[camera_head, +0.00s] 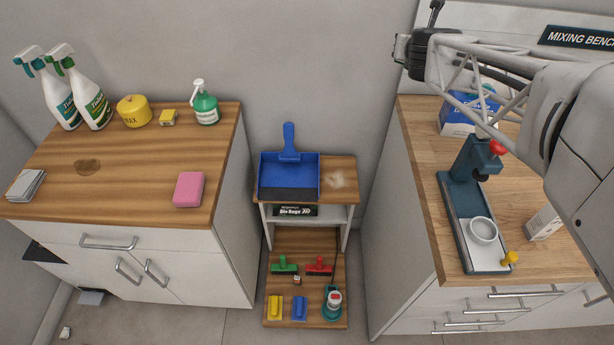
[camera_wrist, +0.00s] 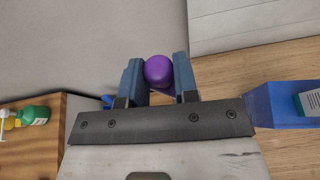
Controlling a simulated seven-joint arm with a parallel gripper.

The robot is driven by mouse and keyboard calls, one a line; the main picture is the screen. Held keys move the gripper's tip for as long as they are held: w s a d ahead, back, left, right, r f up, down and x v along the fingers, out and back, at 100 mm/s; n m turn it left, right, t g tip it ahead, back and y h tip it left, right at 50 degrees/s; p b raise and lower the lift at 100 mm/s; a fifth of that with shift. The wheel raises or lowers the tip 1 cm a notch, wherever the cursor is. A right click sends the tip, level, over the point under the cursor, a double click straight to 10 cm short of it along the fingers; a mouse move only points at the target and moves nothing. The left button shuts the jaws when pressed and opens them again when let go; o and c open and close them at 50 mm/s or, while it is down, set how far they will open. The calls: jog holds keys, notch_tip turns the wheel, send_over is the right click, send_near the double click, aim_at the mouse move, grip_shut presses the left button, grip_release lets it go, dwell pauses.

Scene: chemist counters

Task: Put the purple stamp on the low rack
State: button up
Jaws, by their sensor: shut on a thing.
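The purple stamp (camera_wrist: 159,70) shows in the wrist view between the two blue-grey fingers of my gripper (camera_wrist: 158,82), which is shut on it. Its rounded purple end faces up in that view; its lower part is hidden behind the gripper. In the head view my gripper is high at the top right, above the right counter's back edge, and I cannot make out the stamp there. A low wooden unit (camera_head: 340,178) stands between the counters; I cannot tell for sure if it is the low rack. Its top holds a blue dustpan (camera_head: 289,175).
The left counter (camera_head: 130,190) bears spray bottles, a yellow tin and a pink sponge. The right counter (camera_head: 418,165) bears a dark press (camera_head: 465,195), a white cup and boxes.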

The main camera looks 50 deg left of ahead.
jog(key=shift+s+d+n+g+y, duration=0.9)
jog(key=shift+s+d+n+g, duration=0.5)
jog(key=shift+s, duration=4.05)
jog(key=shift+s+d+n+g+y, duration=1.05)
jog(key=shift+s+n+g, duration=0.5)
jog(key=shift+s, duration=3.85)
notch_tip(320, 180, down, 43)
jog(key=shift+d, duration=0.1)
jog(key=shift+w, duration=0.1)
send_over(338, 188)
jog(key=shift+s+d+f, duration=0.2)
jog(key=shift+d+f, duration=0.05)
jog(key=shift+f, duration=0.4)
jog(key=shift+w+a, duration=0.25)
jog(key=shift+a, duration=0.05)
jog(key=shift+f, duration=1.8)
